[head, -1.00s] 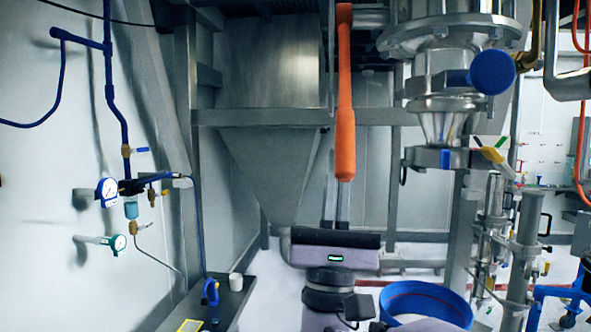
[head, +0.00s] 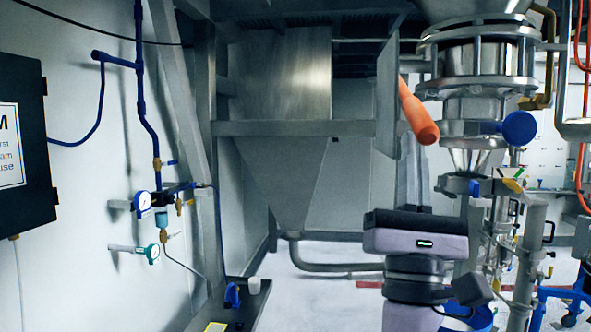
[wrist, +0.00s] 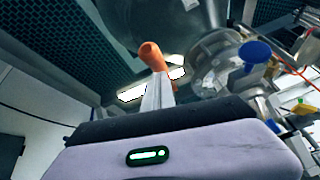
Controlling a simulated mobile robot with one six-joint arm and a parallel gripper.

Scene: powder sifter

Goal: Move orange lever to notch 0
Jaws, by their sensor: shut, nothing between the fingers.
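The orange lever (head: 418,115) hangs tilted, its free end low and to the right. Its upper part is hidden behind a grey metal plate (head: 387,95). In the wrist view, the lever's rounded end (wrist: 151,55) shows just beyond the fingers. My gripper (head: 410,160) is shut and empty, its grey fingers reaching up from the dark-topped wrist body to just below and behind the lever. The fingers also show in the wrist view (wrist: 158,88). I cannot tell whether they touch the lever. No notch marks are readable.
A steel sifter column with a blue knob (head: 519,128) stands close to the right of the lever. A grey hopper (head: 280,170) is behind on the left. Gauges and blue pipes line the left wall, with a black box (head: 22,140) at the edge.

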